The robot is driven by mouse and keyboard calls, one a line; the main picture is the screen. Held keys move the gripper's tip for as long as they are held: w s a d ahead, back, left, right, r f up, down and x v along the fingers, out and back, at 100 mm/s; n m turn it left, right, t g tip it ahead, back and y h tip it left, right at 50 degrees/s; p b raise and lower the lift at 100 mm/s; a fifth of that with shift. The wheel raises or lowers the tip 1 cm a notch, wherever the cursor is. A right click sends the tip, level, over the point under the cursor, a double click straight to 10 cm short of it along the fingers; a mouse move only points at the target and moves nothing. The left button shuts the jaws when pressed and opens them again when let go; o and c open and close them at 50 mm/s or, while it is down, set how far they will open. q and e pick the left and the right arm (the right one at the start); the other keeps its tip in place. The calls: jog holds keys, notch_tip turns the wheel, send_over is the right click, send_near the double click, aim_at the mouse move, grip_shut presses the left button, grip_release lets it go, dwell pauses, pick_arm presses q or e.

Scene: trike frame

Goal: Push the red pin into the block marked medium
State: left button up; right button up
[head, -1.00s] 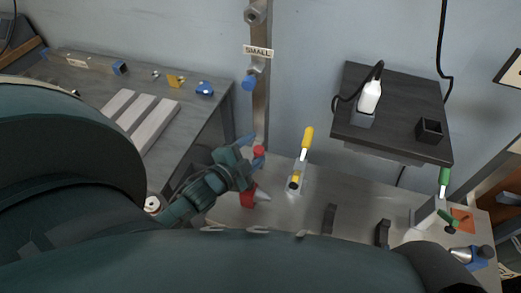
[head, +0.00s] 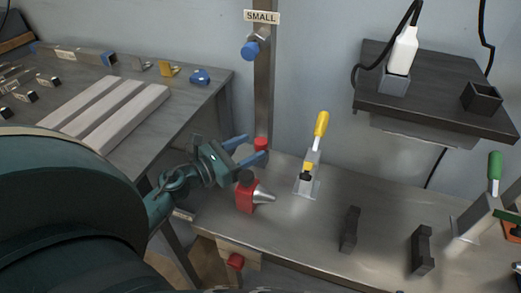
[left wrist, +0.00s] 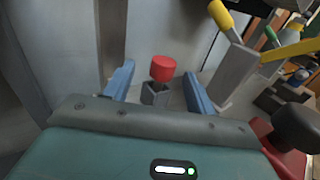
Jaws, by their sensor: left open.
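The red pin (head: 261,143) shows as a red round head low on the metal post in the head view. In the left wrist view the red pin (left wrist: 162,68) stands above a small grey block (left wrist: 155,94) with a dark opening. I cannot read a "medium" mark in either view. My left gripper (head: 253,149) is open. Its blue fingers stand to either side of the red head in the left wrist view (left wrist: 159,74), with gaps on both sides. My right gripper is not in view.
A blue knob (head: 250,50) sits under the SMALL sign (head: 262,17) on the post. A red tool with a metal cone (head: 248,195) stands just below my gripper. A yellow-handled clamp (head: 311,160) is to its right. A dark shelf (head: 435,108) overhangs the bench at right.

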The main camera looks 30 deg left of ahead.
aim_at(266, 140)
pick_arm(q)
jog(key=x, duration=0.5)
jog(key=shift+w+d, duration=0.3)
jog(key=shift+d, duration=0.05)
jog(key=c, duration=1.1)
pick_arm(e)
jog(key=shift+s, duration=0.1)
pick_arm(q)
jog(key=shift+r, duration=0.1)
